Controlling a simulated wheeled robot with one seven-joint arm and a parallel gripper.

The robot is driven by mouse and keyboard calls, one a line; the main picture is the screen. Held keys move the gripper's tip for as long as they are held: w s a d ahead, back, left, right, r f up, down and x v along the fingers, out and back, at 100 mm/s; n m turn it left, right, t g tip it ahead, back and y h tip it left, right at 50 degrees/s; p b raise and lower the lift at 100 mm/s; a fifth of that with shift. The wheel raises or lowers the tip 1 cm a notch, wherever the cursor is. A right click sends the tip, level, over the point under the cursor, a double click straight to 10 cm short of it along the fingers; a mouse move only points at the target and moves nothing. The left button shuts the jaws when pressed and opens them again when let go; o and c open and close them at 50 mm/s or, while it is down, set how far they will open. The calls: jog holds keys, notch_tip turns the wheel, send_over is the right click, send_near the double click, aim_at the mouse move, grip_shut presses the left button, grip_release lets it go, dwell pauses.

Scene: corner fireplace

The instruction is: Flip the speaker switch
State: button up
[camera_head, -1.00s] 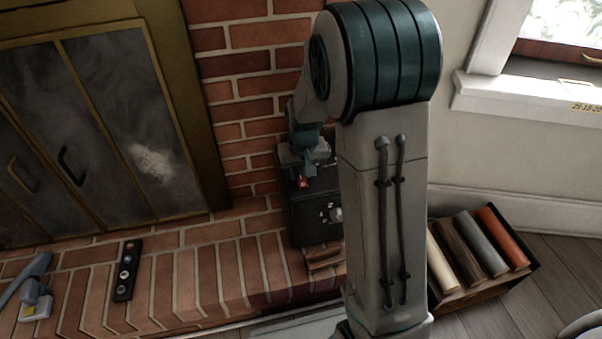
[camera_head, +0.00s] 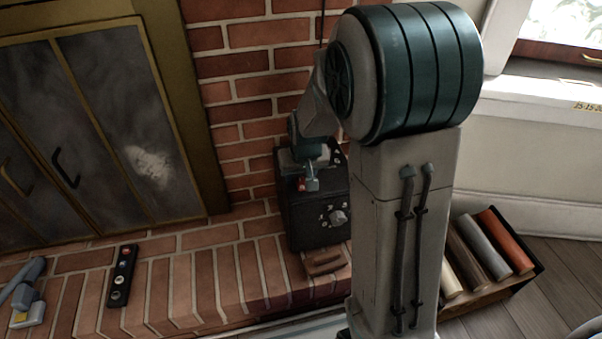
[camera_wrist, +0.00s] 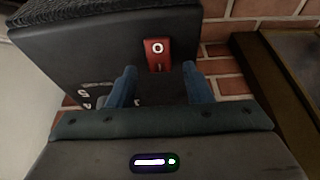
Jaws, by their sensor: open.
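The black speaker (camera_head: 318,228) stands on the brick hearth against the brick wall. It also fills the upper left of the wrist view (camera_wrist: 100,50). Its red rocker switch (camera_wrist: 156,55), marked with a white O and a line, is on its face; in the head view the switch (camera_head: 302,184) is small and partly covered by my gripper. My gripper (camera_wrist: 159,74) is open, with blue fingers on either side below the switch and nothing between them. In the head view my gripper (camera_head: 311,183) is at the speaker's upper front. I cannot tell whether a finger touches it.
A silver knob (camera_head: 338,217) is lower on the speaker's face. A brown wooden piece (camera_head: 325,262) lies before it. A dark remote-like bar (camera_head: 122,276) lies on the hearth. A crate (camera_head: 517,281) with coloured rolls stands at right. The fireplace doors (camera_head: 110,120) are at left.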

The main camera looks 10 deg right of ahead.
jog(key=p+v, duration=0.6)
jog(key=v, duration=0.8)
jog(key=s+r+p, duration=0.5)
jog(key=r+p, duration=0.5)
jog(key=r, duration=0.2)
jog(key=s+r+p, duration=0.6)
jog(key=r+p, duration=0.5)
jog(key=r, duration=0.1)
jog(key=s+r+g+p, duration=0.1)
jog(key=s+r+p, duration=0.5)
jog(key=r+p, duration=0.5)
jog(key=shift+r, duration=0.55)
jog(key=shift+c, duration=0.3)
